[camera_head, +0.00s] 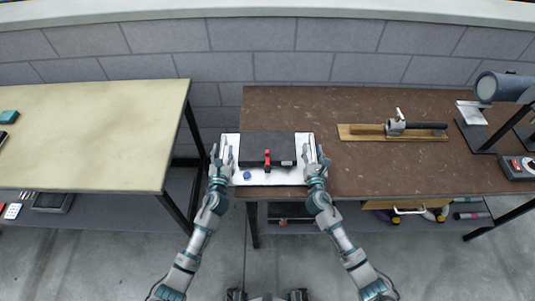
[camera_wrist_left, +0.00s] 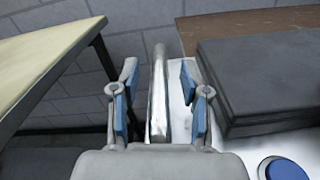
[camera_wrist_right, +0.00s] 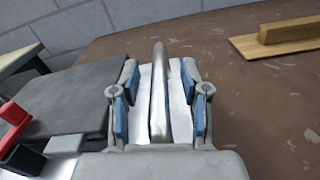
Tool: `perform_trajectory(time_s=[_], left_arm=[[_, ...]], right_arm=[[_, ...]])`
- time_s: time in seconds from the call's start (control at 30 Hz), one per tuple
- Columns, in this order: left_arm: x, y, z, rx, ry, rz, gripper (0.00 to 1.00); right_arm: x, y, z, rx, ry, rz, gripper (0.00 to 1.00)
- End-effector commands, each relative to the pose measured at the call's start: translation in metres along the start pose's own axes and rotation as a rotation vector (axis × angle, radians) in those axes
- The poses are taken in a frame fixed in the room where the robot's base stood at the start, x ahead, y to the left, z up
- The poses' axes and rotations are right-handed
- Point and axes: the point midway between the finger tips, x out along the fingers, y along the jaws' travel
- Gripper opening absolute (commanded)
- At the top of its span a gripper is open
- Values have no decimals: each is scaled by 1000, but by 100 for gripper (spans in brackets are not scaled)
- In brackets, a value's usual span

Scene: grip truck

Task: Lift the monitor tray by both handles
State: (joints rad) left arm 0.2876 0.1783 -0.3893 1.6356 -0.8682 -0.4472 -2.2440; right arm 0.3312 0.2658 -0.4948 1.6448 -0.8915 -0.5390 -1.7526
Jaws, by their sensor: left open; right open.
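The monitor tray (camera_head: 283,179) is a white plate at the left end of the brown table, carrying a dark box (camera_head: 262,146), a red-handled item (camera_head: 267,158) and a blue round knob (camera_head: 247,175). My left gripper (camera_head: 222,160) is open at the tray's left side. In the left wrist view the left handle (camera_wrist_left: 158,95) stands between its two blue-padded fingers. My right gripper (camera_head: 318,160) is open at the tray's right side. In the right wrist view the right handle (camera_wrist_right: 158,95) stands between its fingers. Neither gripper is visibly clamped on a handle.
The brown table (camera_head: 370,175) holds a wooden board with a clamp (camera_head: 394,131) and a grey cylindrical device (camera_head: 500,88) to the right. A cream table (camera_head: 90,130) stands on the left, across a gap. A block wall (camera_head: 270,65) is behind.

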Motion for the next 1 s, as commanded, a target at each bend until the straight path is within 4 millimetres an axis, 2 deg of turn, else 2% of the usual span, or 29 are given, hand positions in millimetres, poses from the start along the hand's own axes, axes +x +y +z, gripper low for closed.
perform_trajectory(time_s=[0.37,0.5,0.57,1.0], left_arm=[[5,0,0,0,0,0,45],[5,0,0,0,0,0,13],[5,0,0,0,0,0,0],[5,0,2,0,-4,0,0]], right_arm=[[5,0,0,0,0,0,46],[5,0,0,0,0,0,13],[5,0,0,0,0,0,0],[5,0,2,0,-3,1,0]])
